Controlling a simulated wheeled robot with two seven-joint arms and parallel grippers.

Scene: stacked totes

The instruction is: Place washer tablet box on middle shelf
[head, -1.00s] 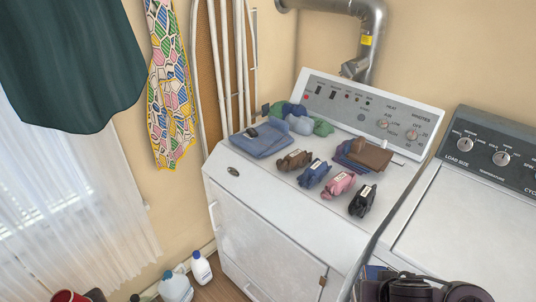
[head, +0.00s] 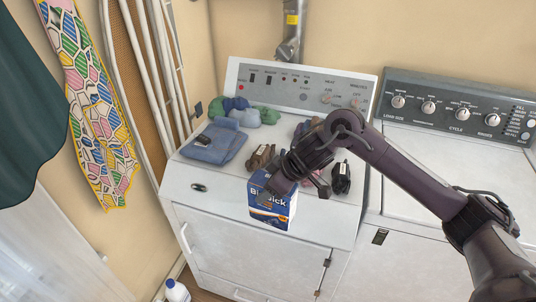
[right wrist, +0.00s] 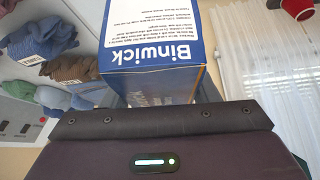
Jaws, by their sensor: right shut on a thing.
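The washer tablet box (head: 270,207) is blue and white, and its label reads Binwick. In the head view it is in front of the dryer's front top edge. My right gripper (head: 280,183) is shut on the box from above; its fingers are partly hidden. In the right wrist view the box (right wrist: 150,55) fills the top middle, with its lettering upside down. My left gripper is not in view. No shelf shows in these frames.
A white dryer (head: 240,240) carries folded blue cloth (head: 213,143), green cloth (head: 268,115) and several rolled socks (head: 341,178). A washer (head: 440,160) stands at right. A white bottle (head: 176,290) is on the floor at lower left.

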